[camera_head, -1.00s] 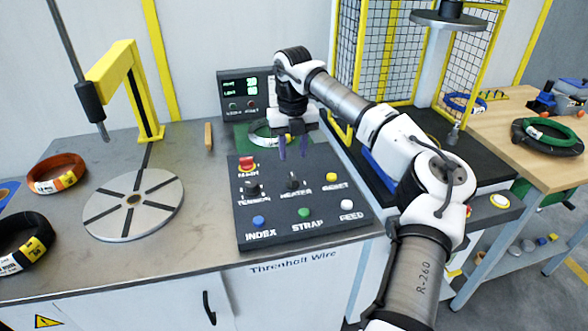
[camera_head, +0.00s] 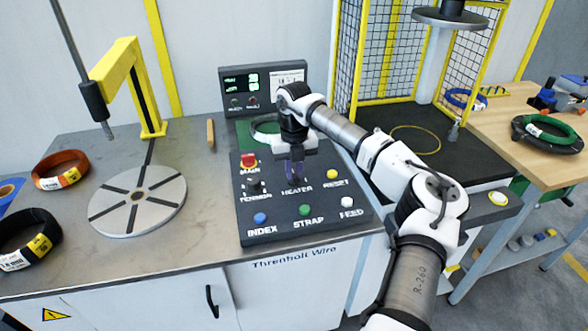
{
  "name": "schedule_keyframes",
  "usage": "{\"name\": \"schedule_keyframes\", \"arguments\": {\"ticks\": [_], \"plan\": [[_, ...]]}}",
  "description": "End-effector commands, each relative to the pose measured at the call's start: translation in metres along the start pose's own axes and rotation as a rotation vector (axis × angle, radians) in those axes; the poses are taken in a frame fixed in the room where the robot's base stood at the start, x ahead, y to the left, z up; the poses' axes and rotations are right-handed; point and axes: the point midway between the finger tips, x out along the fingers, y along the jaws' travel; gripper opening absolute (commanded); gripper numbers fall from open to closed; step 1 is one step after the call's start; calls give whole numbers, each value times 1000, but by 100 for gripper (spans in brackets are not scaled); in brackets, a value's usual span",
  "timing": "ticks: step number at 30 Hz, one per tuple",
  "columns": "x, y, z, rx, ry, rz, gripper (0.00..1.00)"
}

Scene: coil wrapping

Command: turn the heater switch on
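The control panel (camera_head: 275,222) is a dark slanted box on the metal bench. It carries a red main knob, TENSION and HEATER switches, a yellow RESET button, and blue, green and white buttons below. My gripper (camera_head: 295,176) points down over the HEATER label (camera_head: 297,190), with its purple-grey fingers at the heater switch. The fingers hide most of the heater switch, so its position does not show. Whether the fingers are open or closed on it is too small to tell.
A turntable (camera_head: 160,203) with a yellow arm (camera_head: 133,85) above stands left. A display box (camera_head: 262,90) stands behind the panel. A yellow mesh cage (camera_head: 385,50) is at the back right.

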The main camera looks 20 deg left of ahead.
Motion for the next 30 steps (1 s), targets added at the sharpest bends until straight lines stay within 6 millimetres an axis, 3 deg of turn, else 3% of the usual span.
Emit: {"name": "schedule_keyframes", "arguments": {"ticks": [3, 16, 30], "plan": [[0, 0, 0, 0, 0, 1, 0], [0, 0, 0, 72, -1, 0, 0], [1, 0, 1, 461, -3, -1, 0]]}}
